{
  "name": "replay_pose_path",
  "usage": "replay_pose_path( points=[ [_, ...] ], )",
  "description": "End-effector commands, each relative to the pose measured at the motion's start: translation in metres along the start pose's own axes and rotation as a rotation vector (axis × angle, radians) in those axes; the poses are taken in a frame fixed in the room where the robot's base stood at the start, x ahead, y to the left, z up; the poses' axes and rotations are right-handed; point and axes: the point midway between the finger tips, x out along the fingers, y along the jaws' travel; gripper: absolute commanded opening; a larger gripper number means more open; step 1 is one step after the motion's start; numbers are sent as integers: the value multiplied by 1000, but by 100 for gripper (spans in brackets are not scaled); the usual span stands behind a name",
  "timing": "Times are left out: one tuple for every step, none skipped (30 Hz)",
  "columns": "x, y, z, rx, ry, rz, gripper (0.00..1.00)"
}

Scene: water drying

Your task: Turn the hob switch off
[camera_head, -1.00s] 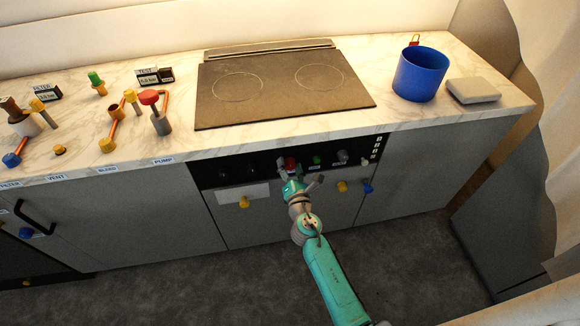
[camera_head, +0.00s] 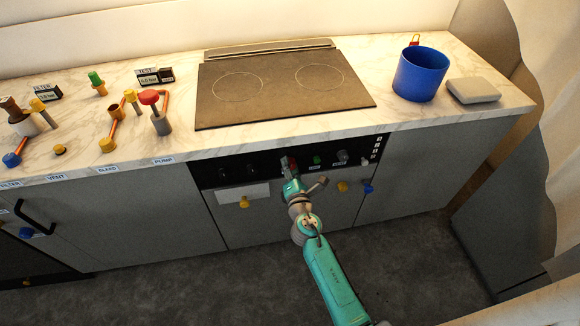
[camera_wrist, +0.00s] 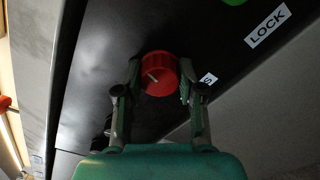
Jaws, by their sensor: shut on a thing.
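A red round knob (camera_wrist: 158,73) with a pale pointer line sits on the black control panel (camera_head: 266,169) below the hob (camera_head: 285,90). My gripper (camera_wrist: 160,79) has one finger on each side of the knob and is shut on it. In the head view my gripper (camera_head: 289,170) reaches the panel from the front and partly hides the red knob (camera_head: 284,161). A label beside the knob is mostly hidden by a finger; only an "S" shows. I cannot read which control is marked as the hob switch.
A green knob (camera_head: 317,160) and a grey knob (camera_head: 342,156) sit to the right on the panel. A "LOCK" label (camera_wrist: 268,26) is nearby. A blue pot (camera_head: 420,74) stands on the counter.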

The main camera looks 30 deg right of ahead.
Motion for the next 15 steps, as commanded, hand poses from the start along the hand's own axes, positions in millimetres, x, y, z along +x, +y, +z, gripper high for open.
replay_pose_path(
  points=[
    [0, 0, 0, 43, -1, -1, 3],
    [0, 0, 0, 72, -1, -1, 3],
    [0, 0, 0, 110, -1, -1, 3],
    [0, 0, 0, 139, -1, -1, 3],
    [0, 0, 0, 168, -1, -1, 3],
    [0, 0, 0, 205, -1, -1, 3],
    [0, 0, 0, 234, -1, -1, 3],
    [0, 0, 0, 263, -1, -1, 3],
    [0, 0, 0, 301, -1, -1, 3],
    [0, 0, 0, 330, -1, -1, 3],
    [0, 0, 0, 358, -1, -1, 3],
    [0, 0, 0, 396, -1, -1, 3],
    [0, 0, 0, 425, -1, -1, 3],
    [0, 0, 0, 453, -1, -1, 3],
    [0, 0, 0, 491, -1, -1, 3]
  ],
)
